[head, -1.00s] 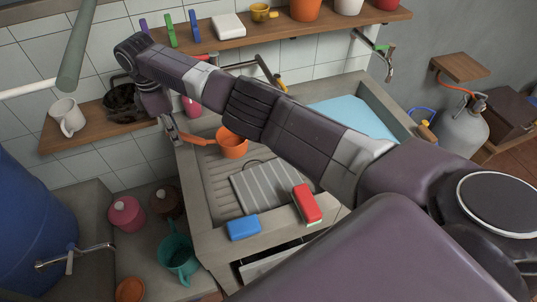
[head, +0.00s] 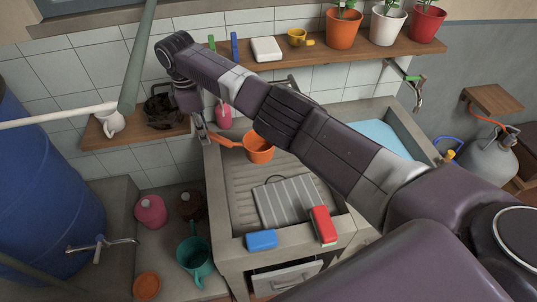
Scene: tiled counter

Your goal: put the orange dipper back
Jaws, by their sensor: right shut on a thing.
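The orange dipper (head: 258,149) is over the ribbed drainboard of the sink, near its back left corner. Its handle points left. My right arm comes in from the lower right and crosses over the sink. My right gripper (head: 203,132) is shut on the left end of the dipper's handle, beside the wooden wall shelf (head: 98,143). The fingertips are small and partly hidden by the gripper's body. I cannot tell whether the cup touches the drainboard. My left gripper is not in view.
A white mug (head: 110,122) and a dark bundle (head: 163,110) stand on the wooden shelf. A blue barrel (head: 45,205) with a tap is at left. A teal jug (head: 194,258), a pink pot (head: 151,211) and an orange bowl (head: 147,286) are below. A striped board (head: 285,202) lies on the drainboard.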

